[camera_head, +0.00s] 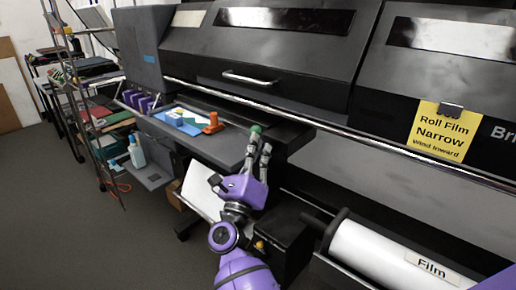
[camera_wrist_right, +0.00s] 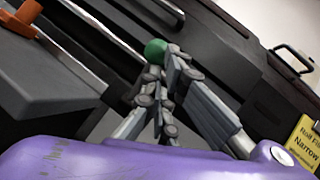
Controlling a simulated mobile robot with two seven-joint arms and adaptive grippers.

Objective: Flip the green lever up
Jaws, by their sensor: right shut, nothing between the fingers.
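The green lever's round knob (camera_head: 256,129) sits at the front of the large black printer, beside the right end of the grey shelf. My right gripper (camera_head: 259,143) reaches up from below, its fingertips right at the knob. In the right wrist view, the green knob (camera_wrist_right: 156,50) shows just beyond the closed fingertips (camera_wrist_right: 166,72). The right gripper is shut with nothing held. I cannot tell whether the fingers touch the knob. The lever's stem is hidden behind the fingers. My left gripper is out of view.
A white film roll (camera_head: 385,252) is at the lower right. A metal bar (camera_head: 330,128) runs along the printer front. Open floor lies at left.

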